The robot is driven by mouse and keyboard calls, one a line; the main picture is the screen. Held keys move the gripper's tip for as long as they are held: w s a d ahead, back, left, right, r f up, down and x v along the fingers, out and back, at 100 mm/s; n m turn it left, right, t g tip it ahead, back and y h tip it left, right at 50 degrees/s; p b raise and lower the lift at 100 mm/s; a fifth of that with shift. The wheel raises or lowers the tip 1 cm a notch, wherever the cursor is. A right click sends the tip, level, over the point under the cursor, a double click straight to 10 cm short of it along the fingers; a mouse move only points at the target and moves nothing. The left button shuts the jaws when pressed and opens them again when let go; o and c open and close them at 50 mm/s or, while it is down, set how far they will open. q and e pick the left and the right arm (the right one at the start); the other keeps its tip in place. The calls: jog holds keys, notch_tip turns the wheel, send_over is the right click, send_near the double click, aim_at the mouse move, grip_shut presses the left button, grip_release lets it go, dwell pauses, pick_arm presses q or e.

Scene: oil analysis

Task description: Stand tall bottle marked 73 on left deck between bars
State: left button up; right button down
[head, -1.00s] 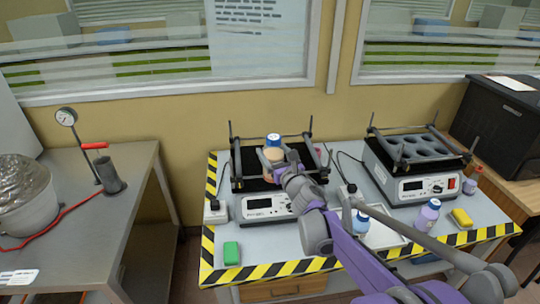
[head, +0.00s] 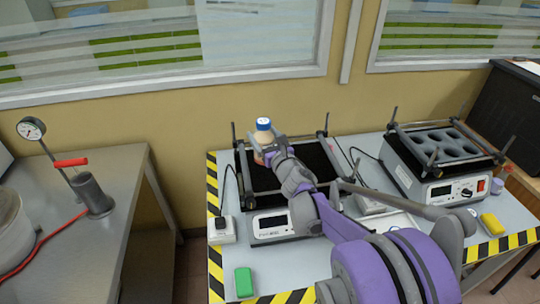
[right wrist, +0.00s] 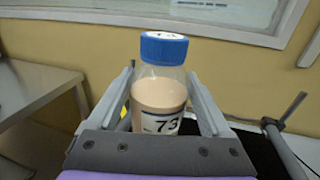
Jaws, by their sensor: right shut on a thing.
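The tall bottle marked 73 (right wrist: 160,103) has a blue cap and beige contents and is upright. My right gripper (head: 267,151) is shut on it, with one finger on each side in the right wrist view (right wrist: 158,100). In the head view the bottle's blue cap (head: 263,124) shows over the back left part of the left deck (head: 315,158), a black platform with bars on posts. The bottle's base is hidden by my gripper, so I cannot tell whether it touches the deck. My left gripper is not in view.
A second shaker (head: 424,187) with round holes stands to the right. A green block (head: 244,281) and a yellow block (head: 492,224) lie near the table's striped edge. A gauge stand (head: 92,195) is on the left table. The right part of the left deck is clear.

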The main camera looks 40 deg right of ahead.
jog(key=shift+f, duration=0.75)
jog(key=shift+f+b, duration=0.35)
jog(key=shift+f, duration=1.9)
jog(key=shift+f, duration=0.15)
grip_release()
jog(key=v, duration=1.2)
jog(key=shift+b, duration=0.35)
